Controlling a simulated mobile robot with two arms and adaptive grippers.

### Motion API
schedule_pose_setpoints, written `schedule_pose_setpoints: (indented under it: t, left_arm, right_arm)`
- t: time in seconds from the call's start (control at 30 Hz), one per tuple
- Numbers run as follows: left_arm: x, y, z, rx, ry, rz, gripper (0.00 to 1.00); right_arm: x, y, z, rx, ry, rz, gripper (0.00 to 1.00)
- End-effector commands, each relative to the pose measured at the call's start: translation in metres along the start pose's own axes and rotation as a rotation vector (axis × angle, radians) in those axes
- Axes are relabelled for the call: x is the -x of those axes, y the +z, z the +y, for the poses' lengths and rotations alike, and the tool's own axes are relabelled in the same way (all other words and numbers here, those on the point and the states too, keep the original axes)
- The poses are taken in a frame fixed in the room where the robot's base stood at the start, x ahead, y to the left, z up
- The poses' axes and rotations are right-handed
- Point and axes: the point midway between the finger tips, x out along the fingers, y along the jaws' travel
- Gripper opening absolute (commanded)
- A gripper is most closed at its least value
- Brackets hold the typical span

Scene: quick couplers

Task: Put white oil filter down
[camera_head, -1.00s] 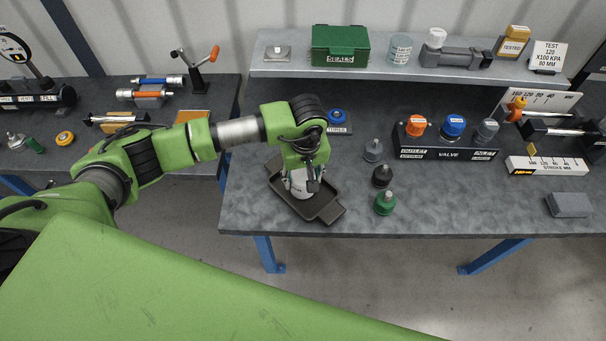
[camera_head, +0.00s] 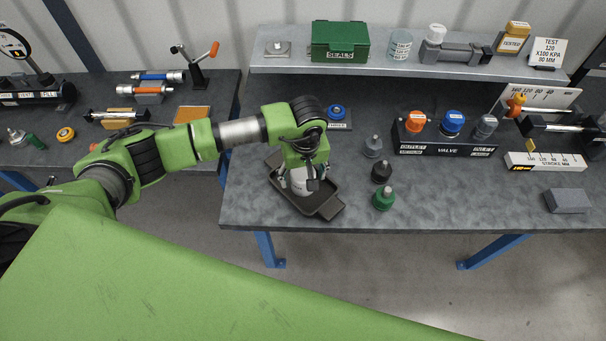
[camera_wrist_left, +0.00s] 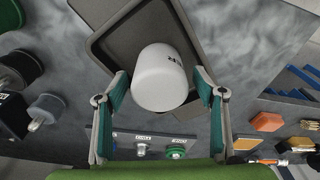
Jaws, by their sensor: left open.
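The white oil filter (camera_head: 301,181) stands in the dark drip tray (camera_head: 322,207) near the front of the bench, partly hidden by my gripper in the head view. It also shows in the left wrist view (camera_wrist_left: 162,78), with dark lettering on its side, over the tray (camera_wrist_left: 112,50). My left gripper (camera_head: 303,178) is directly above and around the filter. In the left wrist view its green-padded fingers (camera_wrist_left: 164,98) are spread on either side of the filter, with a gap visible on each side. My right gripper is not in view.
Grey, black and green couplers (camera_head: 384,199) stand just right of the tray. A valve block (camera_head: 447,150) with orange, blue and grey caps is farther right. A green SEALS box (camera_head: 340,42) sits on the back shelf.

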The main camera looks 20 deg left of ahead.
Motion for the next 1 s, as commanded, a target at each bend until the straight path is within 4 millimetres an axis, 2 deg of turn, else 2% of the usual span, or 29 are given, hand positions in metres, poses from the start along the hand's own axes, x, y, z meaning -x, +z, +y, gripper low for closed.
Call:
schedule_pose_setpoints:
  t: [0.03, 0.17, 0.4, 0.6, 0.8, 1.0]
  left_arm:
    - [0.004, 0.000, 0.000, 0.000, 0.000, -0.001, 0.63]
    - [0.020, -0.002, 0.001, 0.000, 0.004, 0.004, 0.63]
    - [0.072, -0.001, 0.001, -0.001, 0.005, 0.005, 0.63]
    - [0.107, -0.001, 0.001, 0.000, 0.003, 0.003, 0.63]
    - [0.121, 0.000, 0.000, 0.000, 0.001, 0.000, 0.63]
    - [0.122, 0.000, 0.000, 0.000, 0.000, 0.000, 0.63]
  right_arm:
    - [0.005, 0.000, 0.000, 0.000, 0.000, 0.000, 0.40]
    - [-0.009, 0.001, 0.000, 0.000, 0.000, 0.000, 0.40]
    - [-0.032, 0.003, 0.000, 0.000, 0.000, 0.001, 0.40]
    - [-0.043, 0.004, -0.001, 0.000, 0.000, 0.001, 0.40]
    - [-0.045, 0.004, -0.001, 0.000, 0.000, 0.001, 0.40]
    - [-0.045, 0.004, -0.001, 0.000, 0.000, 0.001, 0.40]
